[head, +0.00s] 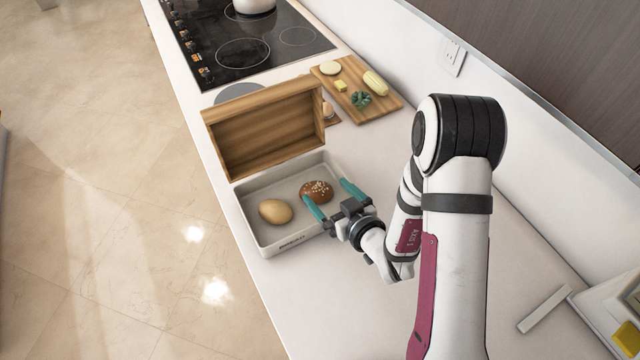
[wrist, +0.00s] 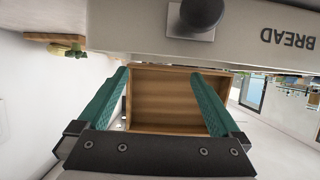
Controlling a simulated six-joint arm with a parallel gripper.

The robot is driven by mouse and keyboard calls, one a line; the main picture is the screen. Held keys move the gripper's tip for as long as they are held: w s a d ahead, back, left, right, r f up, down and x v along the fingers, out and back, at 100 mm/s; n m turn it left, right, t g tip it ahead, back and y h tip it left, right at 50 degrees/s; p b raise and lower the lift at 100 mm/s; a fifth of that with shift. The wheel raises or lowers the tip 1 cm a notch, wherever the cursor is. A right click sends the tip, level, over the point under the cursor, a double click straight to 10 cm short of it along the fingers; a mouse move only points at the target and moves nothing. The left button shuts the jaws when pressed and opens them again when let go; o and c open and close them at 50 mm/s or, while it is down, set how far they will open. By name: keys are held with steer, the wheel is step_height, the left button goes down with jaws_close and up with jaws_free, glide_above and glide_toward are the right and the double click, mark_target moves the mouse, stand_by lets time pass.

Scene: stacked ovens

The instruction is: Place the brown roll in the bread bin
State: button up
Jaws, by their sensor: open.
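The brown roll (head: 316,189), dark and glossy with pale flecks on top, shows in the head view inside the white bread bin (head: 262,245), near its right side. The bin's wooden lid (head: 262,127) stands open behind it. My gripper (head: 326,192) is open at the bin's right side, with one teal finger on each side of the roll in the picture; I cannot tell whether they touch it. In the wrist view the wooden lid (wrist: 165,100) shows between the fingers, and the bin wall (wrist: 240,45) with upside-down BREAD lettering lies above. The roll is not visible there.
A tan, egg-shaped roll (head: 275,211) lies in the bin's left part. A wooden board (head: 384,103) with several foods is behind the bin, and a black cooktop (head: 240,50) lies farther back. The counter in front of the bin (head: 330,300) is clear.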

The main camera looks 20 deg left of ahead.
steer(key=shift+v, duration=0.85)
steer(key=w+d+r+m+h, duration=0.1)
steer(key=d+r+m+h, duration=0.15)
steer(key=d, duration=0.25)
steer(key=w+d+r+m+h, duration=0.1)
steer(key=w+d+m+h, duration=0.1)
steer(key=d+h, duration=0.25)
steer(key=s+d+r+m+g+h, duration=0.2)
steer(key=s+d+r+m+g, duration=0.25)
steer(key=s+d, duration=0.35)
steer(key=s+a+r+m+g, duration=0.1)
steer(key=s+r+m+g, duration=0.1)
steer(key=s, duration=0.7)
steer(key=s+a+r+m+g+y, duration=0.1)
steer(key=s+r+m+g, duration=0.2)
steer(key=s, duration=0.7)
step_height(320, 180, up, 2)
steer(key=shift+r+m, duration=0.1)
steer(key=shift+m, duration=0.2)
